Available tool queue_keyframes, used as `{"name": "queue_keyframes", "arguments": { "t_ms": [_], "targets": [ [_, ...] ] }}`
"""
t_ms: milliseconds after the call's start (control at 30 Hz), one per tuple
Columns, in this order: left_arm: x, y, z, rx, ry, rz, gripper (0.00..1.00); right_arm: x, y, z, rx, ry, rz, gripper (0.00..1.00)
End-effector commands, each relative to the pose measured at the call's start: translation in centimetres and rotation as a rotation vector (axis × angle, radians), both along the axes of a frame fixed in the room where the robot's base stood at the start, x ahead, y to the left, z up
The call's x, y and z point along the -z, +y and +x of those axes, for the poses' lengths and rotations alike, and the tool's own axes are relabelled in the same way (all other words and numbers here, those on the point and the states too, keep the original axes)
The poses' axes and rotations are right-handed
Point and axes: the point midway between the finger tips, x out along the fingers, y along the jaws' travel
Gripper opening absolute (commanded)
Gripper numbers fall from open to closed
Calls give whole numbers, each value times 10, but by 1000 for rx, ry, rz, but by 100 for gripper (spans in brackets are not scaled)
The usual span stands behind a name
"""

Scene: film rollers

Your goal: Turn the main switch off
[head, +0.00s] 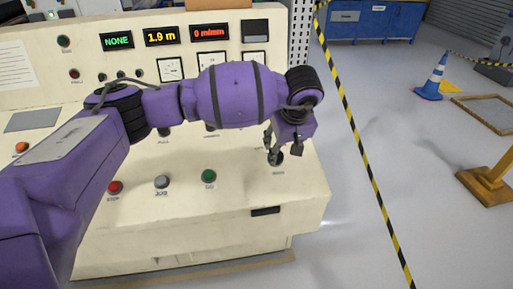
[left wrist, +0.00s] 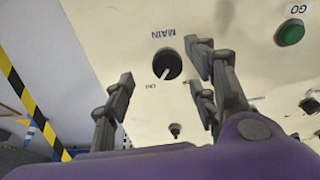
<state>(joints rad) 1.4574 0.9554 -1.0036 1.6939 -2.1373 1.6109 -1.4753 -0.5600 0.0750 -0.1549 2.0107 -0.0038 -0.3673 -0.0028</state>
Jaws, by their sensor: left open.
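The main switch (left wrist: 172,62) is a dark round knob on the cream console panel, under a MAIN label that appears upside down in the left wrist view. Its pale pointer is turned toward the side of the ON label. In the head view the switch (head: 279,158) is at the console's right end, partly hidden by the gripper. My left gripper (head: 284,152) is open and empty, with its fingers at either side of the switch; in the left wrist view the fingers (left wrist: 160,64) frame it. I cannot tell whether they touch it. My right gripper is not in view.
A green GO button (head: 208,176), a grey button (head: 162,181) and a red STOP button (head: 115,187) sit left of the switch. Lit displays (head: 161,37) are on the upright panel. Floor is open to the right, past black-yellow tape (head: 367,165); a blue cone (head: 434,78) stands there.

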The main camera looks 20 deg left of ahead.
Motion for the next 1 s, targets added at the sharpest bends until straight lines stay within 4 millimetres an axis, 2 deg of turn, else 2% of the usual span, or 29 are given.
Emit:
{"name": "queue_keyframes", "arguments": {
  "t_ms": [67, 133, 400, 600, 933, 1000],
  "targets": [
    [-6, 9, 7, 4, -17, 40, 52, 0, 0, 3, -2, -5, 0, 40],
    [-4, 13, 10, 3, -21, 51, 52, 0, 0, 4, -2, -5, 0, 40],
    [35, 22, 22, 3, -20, 49, 52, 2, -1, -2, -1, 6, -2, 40],
    [56, 27, 30, 2, -22, 47, 52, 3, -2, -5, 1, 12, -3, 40],
    [61, 28, 32, 4, -23, 46, 52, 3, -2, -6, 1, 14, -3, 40],
    [61, 28, 32, 4, -22, 45, 45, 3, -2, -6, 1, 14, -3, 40]
  ]
}}
